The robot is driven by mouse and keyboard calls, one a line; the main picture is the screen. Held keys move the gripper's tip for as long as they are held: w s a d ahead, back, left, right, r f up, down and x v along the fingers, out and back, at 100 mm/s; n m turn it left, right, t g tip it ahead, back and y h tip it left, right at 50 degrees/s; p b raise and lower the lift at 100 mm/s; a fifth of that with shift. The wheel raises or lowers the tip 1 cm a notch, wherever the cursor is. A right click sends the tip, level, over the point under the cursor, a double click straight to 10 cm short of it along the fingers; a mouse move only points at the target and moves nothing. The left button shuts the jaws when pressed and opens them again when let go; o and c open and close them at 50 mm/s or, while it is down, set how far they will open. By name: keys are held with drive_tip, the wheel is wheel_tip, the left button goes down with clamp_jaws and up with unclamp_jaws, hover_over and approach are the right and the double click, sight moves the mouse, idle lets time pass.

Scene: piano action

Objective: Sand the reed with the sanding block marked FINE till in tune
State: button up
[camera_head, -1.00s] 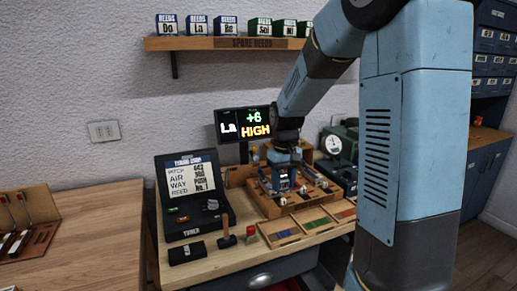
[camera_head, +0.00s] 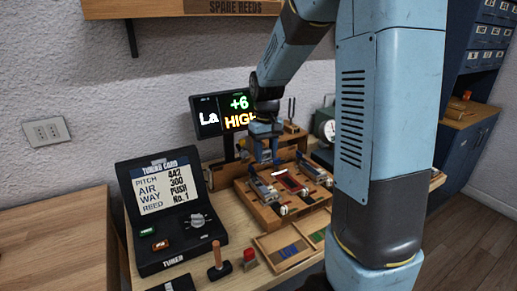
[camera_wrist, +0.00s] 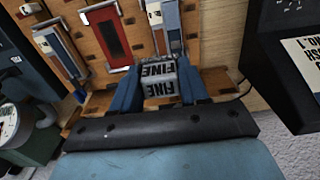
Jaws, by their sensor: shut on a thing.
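My gripper (camera_wrist: 158,90) is shut on a pale grey sanding block (camera_wrist: 158,76) marked FINE, lettered upside down in the wrist view. In the head view my gripper (camera_head: 264,158) is over the back left of the wooden reed board (camera_head: 248,206). The block is close to the end of a blue-and-metal reed unit (camera_wrist: 164,22); whether they touch is hidden. That unit also shows in the head view (camera_head: 264,190). Beside it is a red slot (camera_wrist: 113,36), then another blue-and-metal unit (camera_wrist: 58,50). The pitch display (camera_head: 225,113) reads La, +6, HIGH.
The open tuner case (camera_head: 166,212) stands left of the board, its card showing pitch 442. A small hammer (camera_head: 219,262), a red-topped item (camera_head: 250,260) and a tray with coloured strips (camera_head: 284,246) are in front. A spare reeds shelf (camera_head: 200,8) hangs above.

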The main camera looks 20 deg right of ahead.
sight(256, 185)
drive_tip(key=shift+a+f, duration=0.45)
drive_tip(key=shift+f, duration=0.4)
drive_tip(key=shift+s+f, duration=0.1)
drive_tip(key=shift+f, duration=3)
drive_tip(key=shift+a+r, duration=0.2)
drive_tip(key=shift+r, duration=0.1)
drive_tip(key=shift+c, duration=0.5)
drive_tip(key=shift+s+a+f, duration=0.15)
drive_tip(key=shift+a, duration=0.5)
drive_tip(key=shift+s+a+f, duration=0.1)
drive_tip(key=shift+a, duration=0.5)
drive_tip(key=shift+r, duration=0.15)
drive_tip(key=shift+d+f, duration=0.2)
drive_tip(key=shift+d, duration=0.05)
drive_tip(key=shift+w+d+r, duration=0.15)
drive_tip(key=shift+w+d, duration=0.05)
drive_tip(key=shift+d, duration=0.55)
drive_tip(key=shift+w+d, duration=0.1)
drive_tip(key=shift+d, duration=0.25)
drive_tip(key=shift+a, duration=0.5)
drive_tip(key=shift+s+a, duration=0.2)
drive_tip(key=shift+a, duration=0.75)
wheel_tip(256, 185, up, 8)
